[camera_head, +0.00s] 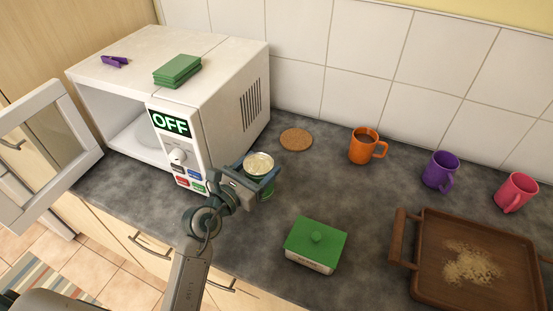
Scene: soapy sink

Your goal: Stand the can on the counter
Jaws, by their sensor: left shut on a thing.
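A green can with a pale, light-coloured top (259,163) is in the middle of the head view, just right of the microwave's front corner. My left gripper (252,183) is shut around its side, and the can looks roughly upright. The fingers hide part of the can's body. Its lower end shows against the grey counter (345,205), but I cannot tell whether it touches. My right gripper is not in view.
The white microwave (225,85) stands left with its door open (45,150). A round cork coaster (296,139), a green-lidded box (315,245), orange (363,146), purple (438,172) and pink (514,192) mugs and a wooden tray (428,218) are on the counter.

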